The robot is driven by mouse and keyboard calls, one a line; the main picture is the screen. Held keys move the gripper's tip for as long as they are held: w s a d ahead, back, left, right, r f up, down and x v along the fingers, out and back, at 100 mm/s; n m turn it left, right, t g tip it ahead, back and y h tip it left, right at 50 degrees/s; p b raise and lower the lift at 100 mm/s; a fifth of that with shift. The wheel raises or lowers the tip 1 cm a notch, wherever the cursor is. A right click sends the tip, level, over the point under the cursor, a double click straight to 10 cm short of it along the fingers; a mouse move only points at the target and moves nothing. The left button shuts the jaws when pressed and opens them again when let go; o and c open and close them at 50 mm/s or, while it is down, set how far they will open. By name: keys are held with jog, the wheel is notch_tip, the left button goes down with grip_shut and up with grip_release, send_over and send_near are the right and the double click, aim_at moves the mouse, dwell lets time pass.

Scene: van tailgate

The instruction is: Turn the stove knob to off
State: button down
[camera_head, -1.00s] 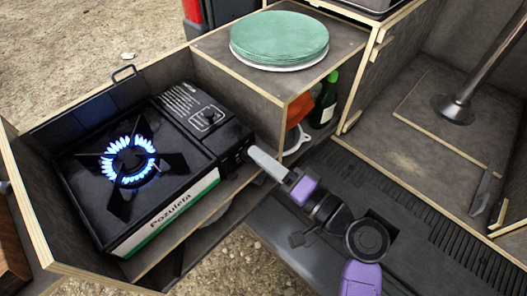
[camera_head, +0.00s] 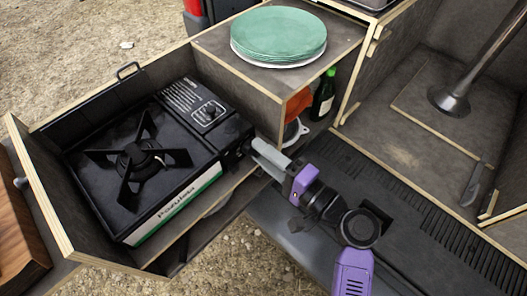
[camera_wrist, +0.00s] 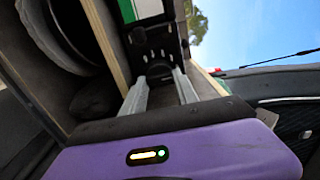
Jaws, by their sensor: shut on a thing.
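The black camping stove (camera_head: 140,165) stands in the left wooden compartment, with a white and green label strip along its front. Its burner (camera_head: 139,161) shows no flame. The stove knob (camera_wrist: 159,72) is on the stove's right front end; in the wrist view it sits between my fingertips, dark and partly hidden by them. My gripper (camera_head: 258,150) reaches in from the lower right and is shut on the knob. In the wrist view my gripper (camera_wrist: 160,80) has one finger on each side of it.
A stack of green plates (camera_head: 279,37) sits on the wooden box right of the stove. A green bottle (camera_head: 323,95) and an orange thing (camera_head: 298,104) are inside that box. A wooden board (camera_head: 18,240) is at the far left. A metal post (camera_head: 480,62) stands at the right.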

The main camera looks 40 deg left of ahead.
jog(key=shift+f, duration=0.1)
jog(key=c, duration=0.9)
grip_release()
jog(key=shift+c, duration=0.2)
jog(key=d, duration=0.7)
jog(key=shift+s+d, duration=0.25)
jog(key=shift+d, duration=0.15)
